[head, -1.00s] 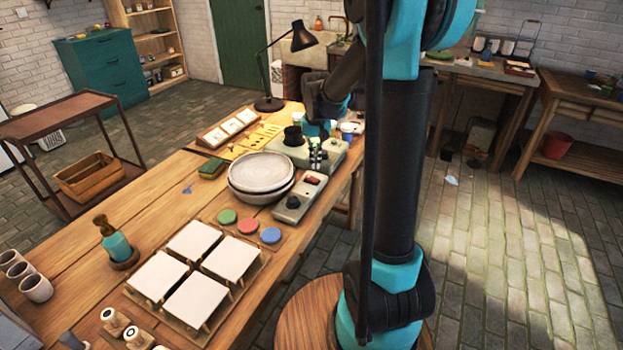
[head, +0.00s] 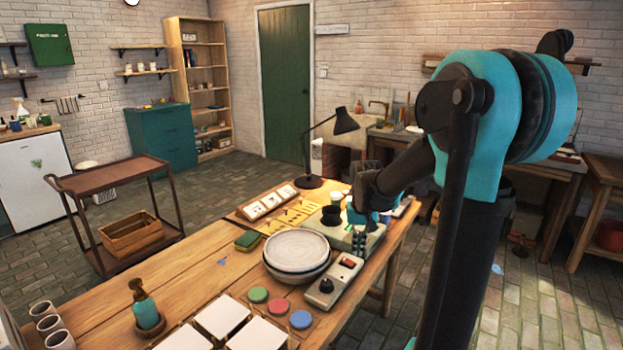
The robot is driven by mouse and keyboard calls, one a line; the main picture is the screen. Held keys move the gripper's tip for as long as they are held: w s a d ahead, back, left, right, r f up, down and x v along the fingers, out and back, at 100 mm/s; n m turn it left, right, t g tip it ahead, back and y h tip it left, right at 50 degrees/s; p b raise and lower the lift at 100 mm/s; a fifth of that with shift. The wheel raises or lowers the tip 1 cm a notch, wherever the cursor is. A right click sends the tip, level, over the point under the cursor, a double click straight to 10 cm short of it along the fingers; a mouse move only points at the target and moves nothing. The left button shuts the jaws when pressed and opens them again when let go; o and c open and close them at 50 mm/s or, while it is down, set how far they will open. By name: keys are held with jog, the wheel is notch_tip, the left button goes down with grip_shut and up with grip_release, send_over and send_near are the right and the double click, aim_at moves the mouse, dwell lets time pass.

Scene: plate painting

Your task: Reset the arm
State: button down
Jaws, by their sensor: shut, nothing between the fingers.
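My arm comes in from the right, its teal elbow high in the picture, and its forearm reaches down over the far part of the wooden workbench (head: 190,273). My gripper (head: 360,242) is small and dark at the end of it, low over or beside the grey-green box with a black knob (head: 334,233). It is shut and empty; the fingers are hard to make out.
A control box with a red switch (head: 347,264), green, red and blue paint discs (head: 279,306) and white square tiles (head: 221,315) are nearer. A black desk lamp (head: 310,183) stands behind. A soap bottle (head: 144,308) is at left.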

jog(key=s+d+f+t, duration=0.1)
jog(key=s+f, duration=0.2)
jog(key=s, duration=0.6)
jog(key=s+d+f+n+t, duration=0.1)
jog(key=s+d+f+t, duration=0.1)
jog(key=s, duration=0.7)
jog(key=shift+f, duration=0.9)
jog(key=c, duration=2.3)
grip_release()
